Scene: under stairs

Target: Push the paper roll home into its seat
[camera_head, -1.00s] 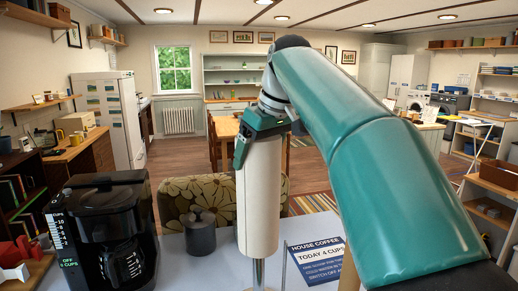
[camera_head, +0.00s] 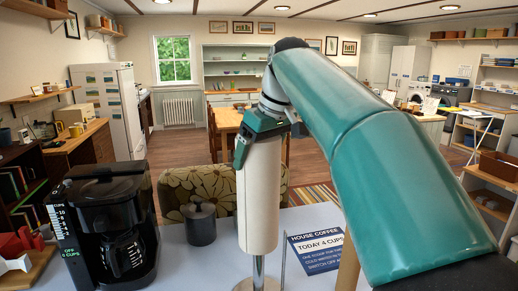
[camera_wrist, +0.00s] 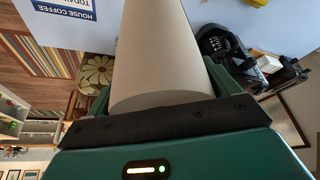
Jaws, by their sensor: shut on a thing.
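The paper roll (camera_head: 258,200) is a tall off-white cylinder, standing upright in the head view. A thin metal post (camera_head: 258,268) shows below its lower end, above a round base (camera_head: 248,286) at the bottom edge of the picture. A gap remains between roll and base. My teal gripper (camera_head: 260,138) is shut on the top end of the roll, with a finger on its left side. In the wrist view the roll (camera_wrist: 160,55) runs away from the jaws (camera_wrist: 160,98). The post inside the roll is hidden.
A coffee maker (camera_head: 108,225) and a dark lidded pot (camera_head: 200,223) stand left of the roll on the pale table (camera_head: 190,265). A blue sign, "House Coffee" (camera_head: 318,254), is close on the right. A patterned chair (camera_head: 195,185) stands behind.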

